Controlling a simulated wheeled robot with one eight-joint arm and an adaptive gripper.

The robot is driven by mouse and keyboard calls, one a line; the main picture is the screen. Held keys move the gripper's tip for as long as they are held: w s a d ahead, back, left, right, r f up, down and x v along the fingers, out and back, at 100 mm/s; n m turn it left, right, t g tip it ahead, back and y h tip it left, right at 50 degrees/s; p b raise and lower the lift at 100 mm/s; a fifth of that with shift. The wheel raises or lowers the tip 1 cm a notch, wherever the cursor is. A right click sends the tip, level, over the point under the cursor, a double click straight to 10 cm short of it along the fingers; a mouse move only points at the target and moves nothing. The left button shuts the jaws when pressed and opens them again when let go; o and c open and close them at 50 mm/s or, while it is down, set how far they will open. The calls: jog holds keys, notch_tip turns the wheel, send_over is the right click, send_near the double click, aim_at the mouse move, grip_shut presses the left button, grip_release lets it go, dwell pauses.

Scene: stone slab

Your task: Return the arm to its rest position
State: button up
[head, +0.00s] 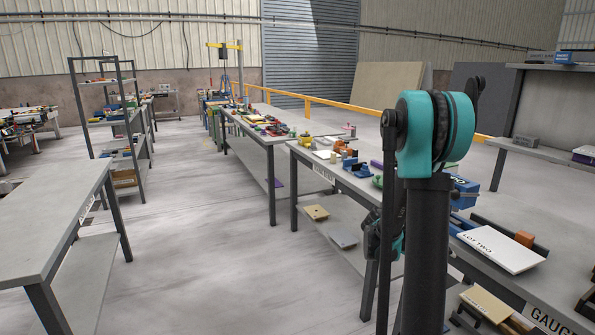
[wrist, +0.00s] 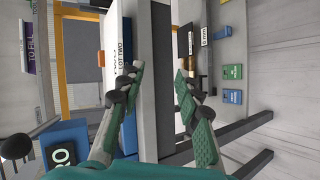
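My gripper (wrist: 160,72) is open and empty in the wrist view, its two green-padded fingers well apart. A grey bench edge shows in the gap between them, and I cannot tell how far off it is. In the head view my black and teal arm stands upright at the right, bent at a teal joint. Behind it only a small teal part shows low beside the bench, and the fingers are hidden there.
Another bench (head: 50,215) stands left. The floor (head: 205,240) between is clear.

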jog(key=s+a+f+t+y, duration=0.2)
jog(key=s+a+y, duration=0.2)
jog(key=a, duration=0.5)
jog(key=s+a+f+t+y, duration=0.1)
jog(key=s+a+t+y, duration=0.1)
jog(key=s+a+y, duration=0.2)
jog(key=s+a+f+n+t+y, duration=0.1)
jog(key=s+a+y, duration=0.3)
jog(key=a, duration=0.9)
jog(key=s+f, duration=0.1)
jog(key=s, duration=0.2)
jog(key=shift+a+f+t, duration=0.3)
jog(key=shift+t, duration=0.1)
jog(key=shift+s+d, duration=0.1)
jog(key=shift+d, duration=0.05)
